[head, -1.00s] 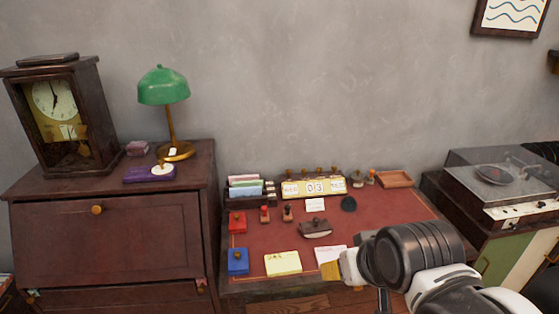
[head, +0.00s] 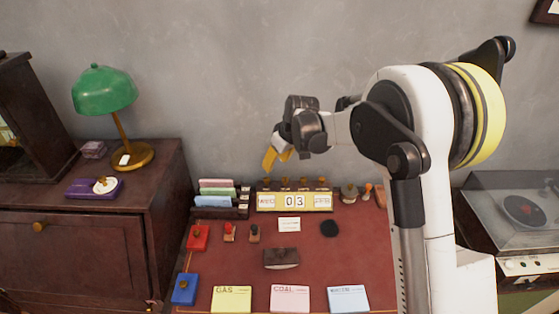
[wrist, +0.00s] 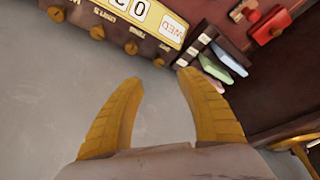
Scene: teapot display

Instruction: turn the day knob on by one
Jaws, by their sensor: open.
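The cream desk calendar (head: 295,209) stands at the back of the red-topped desk. Its windows show WED, 03 and a month card that I cannot read clearly. Several brass knobs line its top. The day knob (head: 266,183) is the leftmost, above WED. In the wrist view the calendar (wrist: 150,22) appears upside down, and the day knob (wrist: 158,62) lies just beyond the gap between my fingertips. My gripper (head: 269,166) is open and empty, with yellow fingers above the calendar's left end. The fingertips (wrist: 160,78) look apart from the knob.
A file rack (head: 220,210) stands close left of the calendar. Stamps (head: 348,192) stand to its right. A green lamp (head: 105,90) is on the cabinet at left. The grey wall is close behind the calendar. Coloured note pads (head: 290,299) lie along the desk's front.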

